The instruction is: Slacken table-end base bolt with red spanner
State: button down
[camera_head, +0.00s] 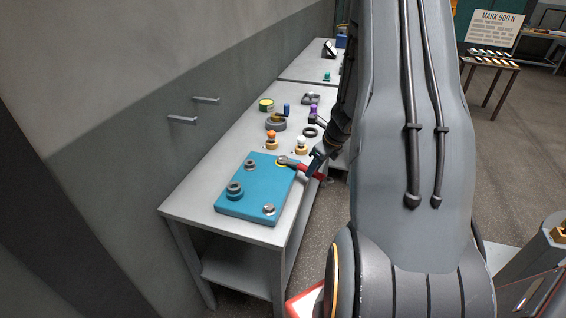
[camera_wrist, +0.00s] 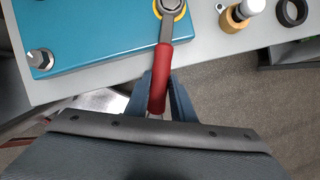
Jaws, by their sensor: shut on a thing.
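My gripper (camera_head: 319,157) is shut on the red handle of the spanner (camera_head: 304,167); in the wrist view the gripper (camera_wrist: 162,108) grasps the handle's lower part and the spanner (camera_wrist: 161,78) points up the picture. The spanner's grey head lies at a yellow-ringed bolt (camera_wrist: 177,9) on the teal base plate (camera_head: 238,206). The head appears to be around that bolt, but covers most of it. The plate, also in the wrist view (camera_wrist: 97,40), lies on the near table end. Another bolt (camera_head: 268,209) sits at the plate's near right corner; it shows in the wrist view (camera_wrist: 40,60).
Two dark ring-shaped parts (camera_head: 235,189) stand on the plate's left side. Behind it on the grey table (camera_head: 190,200) are orange-topped (camera_head: 272,140) and white-topped (camera_head: 301,143) pieces, and a dark ring (camera_head: 310,132). A wall borders the left. Open floor lies beyond the table's right edge.

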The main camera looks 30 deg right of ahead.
jog(key=shift+a+m+b, duration=0.4)
jog(key=shift+a+b, duration=0.15)
dwell(0.6)
jog(key=c, duration=2.3)
grip_release()
grip_shut()
jog(key=shift+c, duration=0.4)
grip_release()
jog(key=shift+s, duration=0.1)
grip_shut()
jog(key=shift+s+a+h, duration=0.1)
jog(key=shift+a+h, duration=0.05)
jog(key=shift+h, duration=0.15)
jog(key=shift+r+p, duration=1.05)
jog(key=shift+p, duration=0.05)
jog(key=shift+r, duration=0.1)
